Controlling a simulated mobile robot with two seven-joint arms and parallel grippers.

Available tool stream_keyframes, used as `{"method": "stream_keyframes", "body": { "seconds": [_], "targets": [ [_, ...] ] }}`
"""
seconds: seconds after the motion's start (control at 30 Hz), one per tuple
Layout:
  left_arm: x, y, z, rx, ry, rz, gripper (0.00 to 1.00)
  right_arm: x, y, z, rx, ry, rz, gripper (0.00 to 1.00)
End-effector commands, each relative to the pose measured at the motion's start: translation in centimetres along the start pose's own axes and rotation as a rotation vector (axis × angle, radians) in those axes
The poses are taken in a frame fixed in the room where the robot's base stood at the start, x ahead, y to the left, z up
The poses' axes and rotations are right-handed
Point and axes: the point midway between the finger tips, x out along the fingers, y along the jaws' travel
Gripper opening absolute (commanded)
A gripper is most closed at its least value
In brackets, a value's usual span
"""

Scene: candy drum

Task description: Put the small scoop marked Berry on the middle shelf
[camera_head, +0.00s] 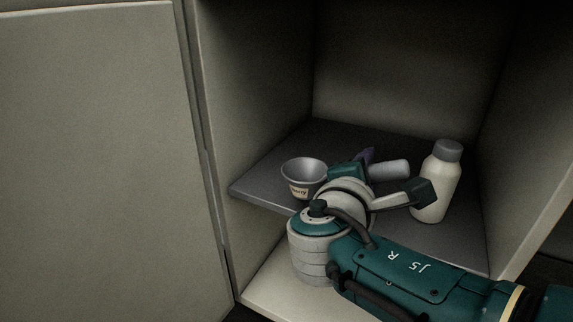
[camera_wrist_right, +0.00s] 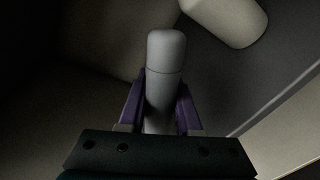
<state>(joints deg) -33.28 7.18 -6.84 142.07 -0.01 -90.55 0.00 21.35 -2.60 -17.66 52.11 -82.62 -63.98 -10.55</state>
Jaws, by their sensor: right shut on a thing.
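The small scoop (camera_head: 304,175) has a grey bowl with a pale label reading Berry, and sits at the left part of the dark grey shelf (camera_head: 305,140). I cannot tell whether its bowl touches the shelf. Its grey handle (camera_wrist_right: 164,75) points right, towards the bottle. My right gripper (camera_head: 367,158), with purple fingers, is shut on the handle, as the right wrist view shows. The gripper body and wrist hide the middle of the scoop in the head view. The wrist view does not show the bowl. My left gripper is not in view.
A white bottle with a grey cap (camera_head: 439,183) stands on the shelf at the right, close to my right gripper. A lower pale board (camera_head: 262,283) lies beneath the shelf. Cabinet walls close both sides, and a pale panel (camera_head: 100,160) stands at the left. The shelf's back left is clear.

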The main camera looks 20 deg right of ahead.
Motion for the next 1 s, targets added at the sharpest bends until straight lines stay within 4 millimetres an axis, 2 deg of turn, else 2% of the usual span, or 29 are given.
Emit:
{"method": "stream_keyframes", "body": {
  "seconds": [0.3, 0.53, 0.73, 0.77, 1.0],
  "targets": [
    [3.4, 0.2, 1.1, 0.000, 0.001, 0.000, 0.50, 0.8, -4.0, -1.8, 0.000, 0.000, 0.000, 0.00],
    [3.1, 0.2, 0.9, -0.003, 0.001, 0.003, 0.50, 0.7, -3.7, -1.7, 0.001, 0.000, 0.001, 0.00],
    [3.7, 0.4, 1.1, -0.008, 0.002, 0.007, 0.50, 0.8, -4.3, -1.9, 0.001, 0.000, 0.000, 0.00],
    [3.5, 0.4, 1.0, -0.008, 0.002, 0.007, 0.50, 0.8, -4.2, -1.9, 0.000, 0.000, -0.001, 0.36],
    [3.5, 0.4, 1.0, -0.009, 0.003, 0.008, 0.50, 0.8, -4.1, -1.8, 0.000, 0.000, -0.001, 0.62]
  ]
}}
